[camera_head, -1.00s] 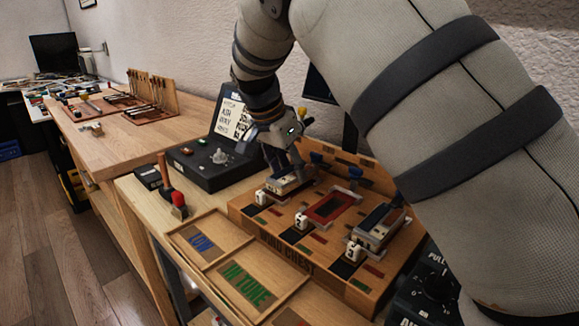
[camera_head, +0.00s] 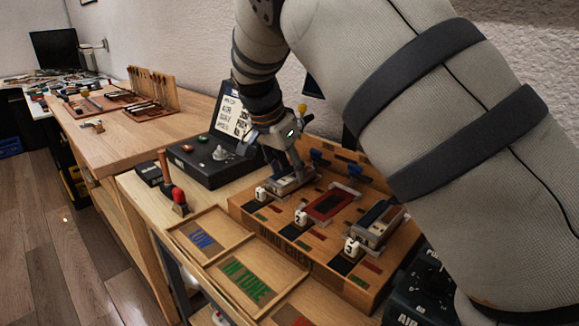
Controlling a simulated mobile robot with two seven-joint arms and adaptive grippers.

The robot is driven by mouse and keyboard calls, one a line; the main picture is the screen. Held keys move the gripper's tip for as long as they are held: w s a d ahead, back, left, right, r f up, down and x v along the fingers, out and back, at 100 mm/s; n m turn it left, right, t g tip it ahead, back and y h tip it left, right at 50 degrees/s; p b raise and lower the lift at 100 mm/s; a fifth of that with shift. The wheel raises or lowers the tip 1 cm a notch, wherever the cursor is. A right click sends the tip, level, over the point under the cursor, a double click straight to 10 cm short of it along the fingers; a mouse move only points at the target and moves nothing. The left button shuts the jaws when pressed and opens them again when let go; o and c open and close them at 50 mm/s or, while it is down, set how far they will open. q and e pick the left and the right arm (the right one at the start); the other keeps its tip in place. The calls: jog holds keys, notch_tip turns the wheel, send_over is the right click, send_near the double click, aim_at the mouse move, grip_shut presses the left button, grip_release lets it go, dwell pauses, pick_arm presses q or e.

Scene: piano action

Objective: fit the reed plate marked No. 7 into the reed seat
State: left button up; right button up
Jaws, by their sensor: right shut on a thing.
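The wooden wind chest (camera_head: 332,270) has three numbered stations. My right gripper (camera_head: 296,173) points down at station 1, at the back left of the chest. It is shut on a pale metal piece (camera_head: 287,184), probably a reed plate. The fingers hide part of it, and I cannot read a No. 7 on it or tell how deep it sits. Station 2 has a red frame (camera_head: 331,205) around a dark opening, with no plate seen in it. Station 3 holds a metal-edged unit (camera_head: 379,223). My left gripper is not in view.
Labelled wooden trays (camera_head: 239,275) lie in front of the chest. A black console (camera_head: 205,165) with a sign stands behind, left of the gripper. A red-and-black tool (camera_head: 178,198) stands by the trays. My right arm covers the chest's right side.

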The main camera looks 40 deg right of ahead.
jog(key=o, duration=1.3)
jog(key=v, duration=1.2)
